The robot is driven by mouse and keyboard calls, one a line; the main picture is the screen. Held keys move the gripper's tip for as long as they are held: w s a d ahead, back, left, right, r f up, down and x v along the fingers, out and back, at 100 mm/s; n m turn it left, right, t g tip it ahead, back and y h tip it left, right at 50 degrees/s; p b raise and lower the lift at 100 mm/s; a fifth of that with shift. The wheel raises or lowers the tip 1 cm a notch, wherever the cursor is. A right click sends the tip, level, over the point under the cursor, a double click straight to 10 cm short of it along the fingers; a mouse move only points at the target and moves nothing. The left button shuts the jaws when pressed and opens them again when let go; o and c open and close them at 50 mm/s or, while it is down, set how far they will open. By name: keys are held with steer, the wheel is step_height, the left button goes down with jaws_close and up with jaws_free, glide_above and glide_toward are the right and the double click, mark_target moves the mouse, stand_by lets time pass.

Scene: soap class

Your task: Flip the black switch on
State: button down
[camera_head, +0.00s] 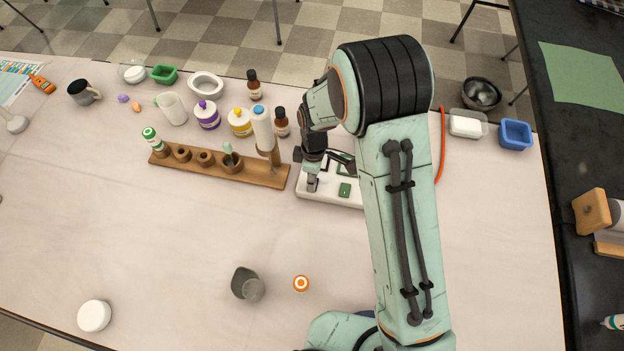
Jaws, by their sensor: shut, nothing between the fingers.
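A white switch panel (318,194) lies on the table just right of the wooden rack. A green part (344,190) shows on it, with a second green part behind. My gripper (312,188) is shut and empty, pointing down at the panel's left part. A grey piece shows under the fingertips. I cannot tell whether the fingers touch it. The black switch is not clearly made out; dark parts near my gripper could be it or my own fingers. My arm hides the panel's right part.
The wooden rack (210,168) with bottles stands close to the left of my gripper. A brown bottle (281,122) and other bottles stand behind it. The table's front middle is mostly clear.

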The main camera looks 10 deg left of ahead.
steer(key=shift+s+f, duration=0.1)
steer(key=shift+f, duration=0.15)
stand_by(0.3)
steer(key=shift+w+r, duration=0.3)
steer(key=shift+w, duration=0.5)
step_height(320, 180, up, 14)
steer(key=s, duration=0.1)
steer(key=shift+s, duration=0.4)
